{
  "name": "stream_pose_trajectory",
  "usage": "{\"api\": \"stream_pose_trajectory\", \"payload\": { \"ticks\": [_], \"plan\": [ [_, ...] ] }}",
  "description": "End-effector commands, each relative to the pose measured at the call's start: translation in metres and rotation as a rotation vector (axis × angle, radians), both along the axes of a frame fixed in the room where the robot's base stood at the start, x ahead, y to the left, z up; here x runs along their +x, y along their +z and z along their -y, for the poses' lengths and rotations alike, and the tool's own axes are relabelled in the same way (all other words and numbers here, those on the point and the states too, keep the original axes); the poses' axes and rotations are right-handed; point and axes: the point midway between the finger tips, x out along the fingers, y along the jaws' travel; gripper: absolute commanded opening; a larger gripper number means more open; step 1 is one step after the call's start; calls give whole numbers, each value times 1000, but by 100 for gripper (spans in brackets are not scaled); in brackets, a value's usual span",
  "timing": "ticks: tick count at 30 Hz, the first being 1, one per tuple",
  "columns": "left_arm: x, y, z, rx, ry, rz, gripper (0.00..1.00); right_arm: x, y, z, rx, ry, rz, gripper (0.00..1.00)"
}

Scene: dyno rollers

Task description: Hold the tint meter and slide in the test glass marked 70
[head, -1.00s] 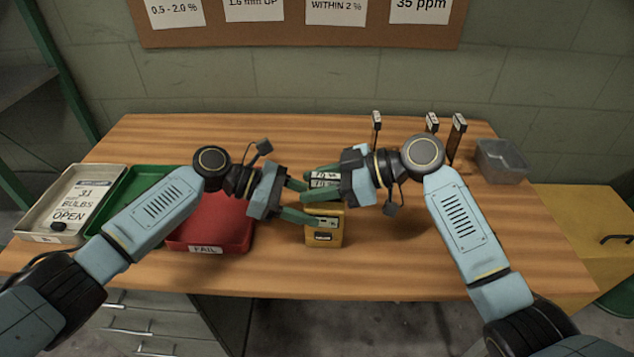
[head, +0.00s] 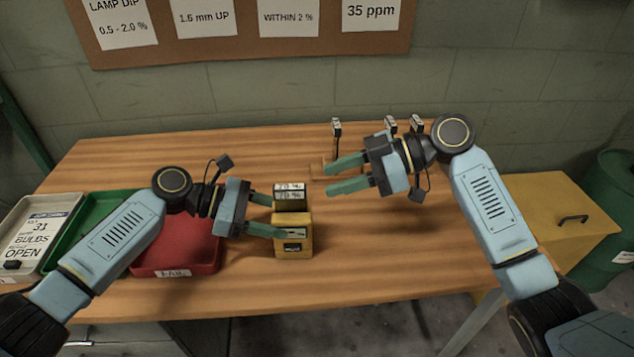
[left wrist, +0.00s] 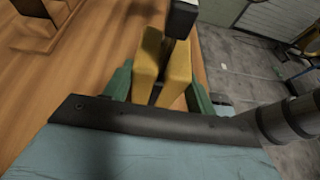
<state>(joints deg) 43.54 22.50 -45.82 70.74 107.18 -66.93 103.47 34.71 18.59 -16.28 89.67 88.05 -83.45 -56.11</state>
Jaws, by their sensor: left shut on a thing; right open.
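The tint meter (head: 293,242) is a yellow block standing upright near the front middle of the table. My left gripper (head: 277,216) is shut on it from the left. The test glass marked 70 (head: 289,194) has a black-and-white labelled top and stands at the meter's upper end. In the left wrist view the yellow meter (left wrist: 149,60) shows two walls with a gap, and the glass's dark top (left wrist: 181,18) is at that gap. How deep the glass sits is hidden. My right gripper (head: 347,175) is open and empty, to the right of the glass and apart from it.
More dark-topped glasses (head: 337,128) stand behind my right gripper. A red FAIL tray (head: 175,262), a green tray (head: 88,215) and a pale bulb tray (head: 25,240) are at left. A yellow cabinet (head: 560,215) is at right. The table's front right is clear.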

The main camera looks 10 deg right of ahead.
Motion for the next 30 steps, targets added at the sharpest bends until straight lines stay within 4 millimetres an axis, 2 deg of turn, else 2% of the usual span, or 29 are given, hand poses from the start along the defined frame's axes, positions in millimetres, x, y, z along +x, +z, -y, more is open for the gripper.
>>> {"api": "stream_pose_trajectory", "payload": {
  "ticks": [14,15,20,30],
  "plan": [
    [0,1,0,-2,0,1,42,0,3,6,1,1,0,42],
    [0,1,0,-2,0,1,59,0,3,6,1,1,0,42],
    [0,1,0,-1,0,1,80,0,3,6,1,1,0,42],
    [0,1,-3,0,1,0,82,0,3,5,1,1,0,42]
  ]
}}
